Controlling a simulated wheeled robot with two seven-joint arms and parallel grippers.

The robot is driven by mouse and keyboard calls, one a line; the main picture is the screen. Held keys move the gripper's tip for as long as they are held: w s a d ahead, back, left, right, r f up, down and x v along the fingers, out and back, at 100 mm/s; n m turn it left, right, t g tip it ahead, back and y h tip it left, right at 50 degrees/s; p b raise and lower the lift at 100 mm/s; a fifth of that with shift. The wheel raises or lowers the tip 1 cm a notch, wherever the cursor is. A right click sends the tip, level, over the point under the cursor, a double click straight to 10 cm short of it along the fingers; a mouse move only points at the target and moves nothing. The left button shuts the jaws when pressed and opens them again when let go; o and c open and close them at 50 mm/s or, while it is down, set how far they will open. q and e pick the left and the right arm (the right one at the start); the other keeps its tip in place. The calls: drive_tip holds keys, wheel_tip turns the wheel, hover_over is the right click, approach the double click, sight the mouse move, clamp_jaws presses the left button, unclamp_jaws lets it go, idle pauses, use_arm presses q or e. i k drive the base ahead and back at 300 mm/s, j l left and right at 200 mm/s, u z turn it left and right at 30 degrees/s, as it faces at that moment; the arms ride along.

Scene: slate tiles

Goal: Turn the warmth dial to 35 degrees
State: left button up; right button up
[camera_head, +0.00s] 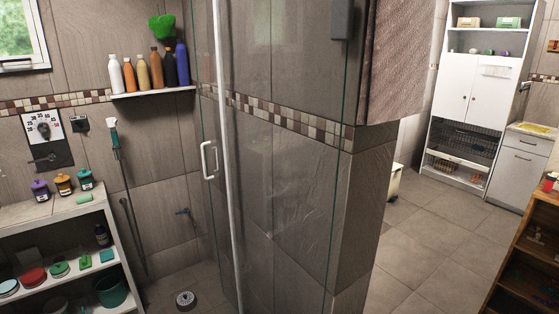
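On the tiled wall at the far left, a white square panel (29,119) carries small dark and red marks. A round dial (44,130) with a dark knob sits at its middle. The marks are too small to read, so I cannot tell the dial's setting. Just below is a dark plate (60,153) with a dark lever-like handle (45,159). Neither of my grippers is in view, and nothing touches the dial.
A glass shower door (285,190) with a white handle (209,159) stands in the middle. A shelf unit (118,235) with jars and dishes stands below the dial. A bottle shelf (152,92) hangs right of it. Open floor (425,240) lies at right, beside a white cabinet (483,95).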

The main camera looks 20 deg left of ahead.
sight(43, 128)
drive_tip(key=i+j+u, duration=0.15)
drive_tip(key=i+u, duration=0.15)
drive_tip(key=u, duration=0.15)
drive_tip(key=i+u, duration=0.3)
drive_tip(key=u, duration=0.2)
drive_tip(key=i+u, duration=0.3)
drive_tip(key=u, duration=0.15)
drive_tip(key=i+l+u, duration=0.15)
drive_tip(key=i+u, duration=0.15)
drive_tip(key=u, duration=0.15)
